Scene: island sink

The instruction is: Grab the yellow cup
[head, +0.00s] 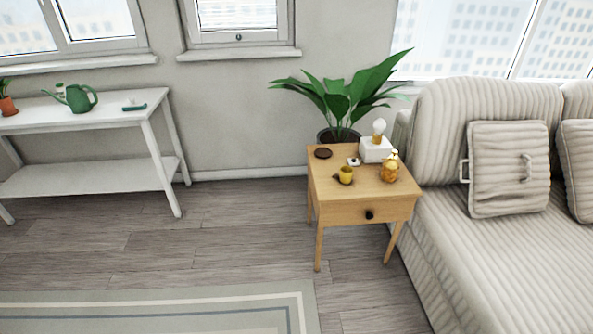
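A small yellow cup (346,175) stands on the wooden side table (350,190), near the front left of its top. A dark item touches or lies just beside the cup's left side; it is too small to tell what it is. My gripper is not in the head view.
On the table are an amber bottle (389,168), a white box (375,149), a dark round coaster (323,153) and a small white item (353,161). A sofa (490,240) stands right, a plant (345,95) behind, a white bench (85,115) left. Floor (230,235) before the table is clear.

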